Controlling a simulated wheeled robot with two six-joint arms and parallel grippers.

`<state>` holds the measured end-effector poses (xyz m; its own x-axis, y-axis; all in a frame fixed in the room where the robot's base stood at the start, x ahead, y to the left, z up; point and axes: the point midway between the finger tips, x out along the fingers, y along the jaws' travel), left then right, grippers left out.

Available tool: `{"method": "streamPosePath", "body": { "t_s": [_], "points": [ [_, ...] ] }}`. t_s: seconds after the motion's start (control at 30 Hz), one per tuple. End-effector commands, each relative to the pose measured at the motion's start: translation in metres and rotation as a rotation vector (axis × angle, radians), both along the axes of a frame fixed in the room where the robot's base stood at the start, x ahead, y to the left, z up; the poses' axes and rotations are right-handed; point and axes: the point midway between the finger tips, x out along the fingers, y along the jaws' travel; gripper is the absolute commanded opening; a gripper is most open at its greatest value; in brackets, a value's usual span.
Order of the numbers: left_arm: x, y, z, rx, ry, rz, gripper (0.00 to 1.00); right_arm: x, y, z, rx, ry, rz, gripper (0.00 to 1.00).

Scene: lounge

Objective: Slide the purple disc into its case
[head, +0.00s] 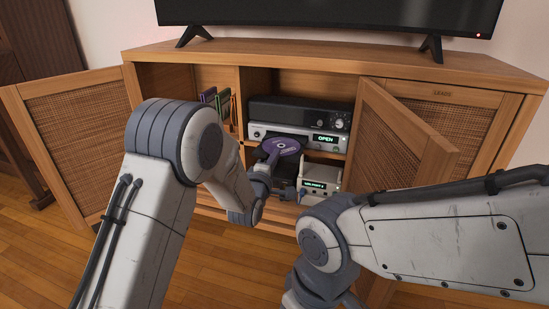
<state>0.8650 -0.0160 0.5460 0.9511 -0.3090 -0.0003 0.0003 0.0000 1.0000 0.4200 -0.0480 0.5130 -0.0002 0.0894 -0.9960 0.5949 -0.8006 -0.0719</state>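The purple disc (279,146) lies roughly flat in front of the silver disc player (290,133), whose display reads OPEN. The player's tray is hard to make out under the disc. My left gripper (267,167) is at the disc's near edge, its fingertips overlapping that edge in the view. Whether the fingers are closed on it is too small to tell. Several thin upright cases (222,105), with purple, green and orange edges, stand in the left compartment; which one is the disc's cannot be told. My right gripper is out of view, below my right forearm.
The wooden cabinet (320,55) has its left door (72,140) and a right-hand door (400,135) swung open. A black unit (290,110) sits on the player; a pale device (318,185) with a lit display stands below. A television (340,12) stands on top.

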Motion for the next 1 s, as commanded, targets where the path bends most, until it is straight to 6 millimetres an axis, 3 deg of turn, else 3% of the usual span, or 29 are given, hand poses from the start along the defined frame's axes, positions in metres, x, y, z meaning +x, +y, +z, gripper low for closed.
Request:
{"method": "streamPosePath", "body": {
  "t_s": [1.0],
  "points": [
    [0.0,0.0,0.03,0.0,0.0,0.0,0.0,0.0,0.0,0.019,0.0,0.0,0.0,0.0]
  ]
}}
